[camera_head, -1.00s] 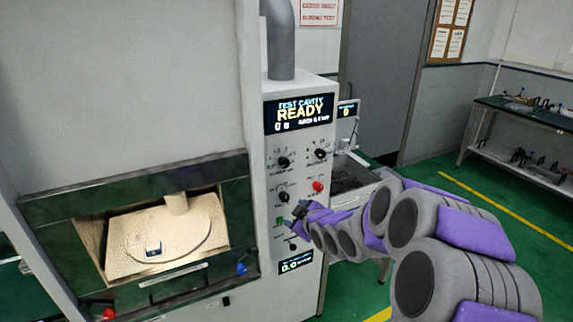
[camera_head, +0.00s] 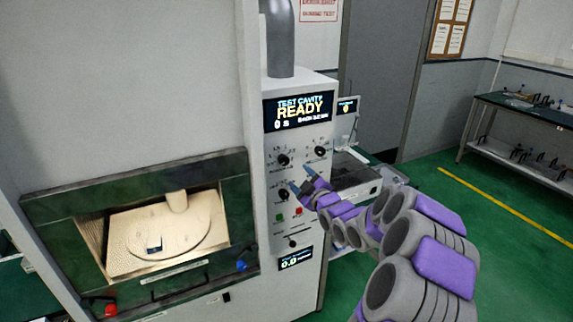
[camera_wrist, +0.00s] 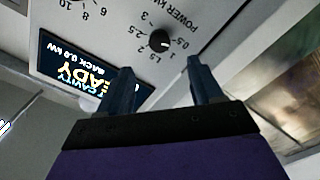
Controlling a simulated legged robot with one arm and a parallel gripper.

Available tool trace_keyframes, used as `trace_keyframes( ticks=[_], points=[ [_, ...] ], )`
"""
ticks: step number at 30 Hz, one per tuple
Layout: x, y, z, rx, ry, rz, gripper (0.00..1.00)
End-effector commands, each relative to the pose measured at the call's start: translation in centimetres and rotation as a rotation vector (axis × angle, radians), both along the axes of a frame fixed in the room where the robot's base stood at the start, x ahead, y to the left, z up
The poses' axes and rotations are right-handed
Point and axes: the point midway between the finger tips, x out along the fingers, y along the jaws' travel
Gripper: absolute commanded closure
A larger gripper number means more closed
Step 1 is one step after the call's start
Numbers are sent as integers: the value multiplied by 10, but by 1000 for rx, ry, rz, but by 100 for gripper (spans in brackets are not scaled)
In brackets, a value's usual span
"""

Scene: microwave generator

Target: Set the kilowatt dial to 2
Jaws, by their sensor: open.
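The kilowatt dial is a black round knob (camera_wrist: 160,41) in the wrist view. It is ringed by upside-down numbers including 0.5, 1.5, 2, 2.5 and 3, with a "POWER kW" label. A light mark on its right side seems to face about 0.5. In the head view it appears to be the upper-left knob (camera_head: 283,160) of the panel. My gripper (camera_wrist: 159,68) is open and empty, its two blue-grey fingers spread on either side of the line to the knob. The knob shows beyond the fingertips, apparently untouched. In the head view my gripper (camera_head: 301,180) is just below and right of it.
A display (camera_head: 299,112) reading READY is above the knobs. Another knob (camera_head: 320,150) is to the right and one (camera_head: 283,195) below. A red button (camera_head: 299,211) and a lower knob (camera_head: 292,243) are under my gripper. The lit oven cavity (camera_head: 160,235) is left.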

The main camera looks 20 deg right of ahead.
Motion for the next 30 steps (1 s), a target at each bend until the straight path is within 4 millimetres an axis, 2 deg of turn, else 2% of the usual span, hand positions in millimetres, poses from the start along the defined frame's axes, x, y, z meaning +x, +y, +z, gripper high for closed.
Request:
trace_keyframes(
  ticks=[9, 18, 24, 30],
  points=[
    [49, 2, 0, -1, -1, -1, 34],
    [88, 2, -1, -2, 2, -2, 34],
    [103, 3, -2, 0, 4, -1, 34],
    [108, 3, 0, 0, 1, -1, 34]
  ],
)
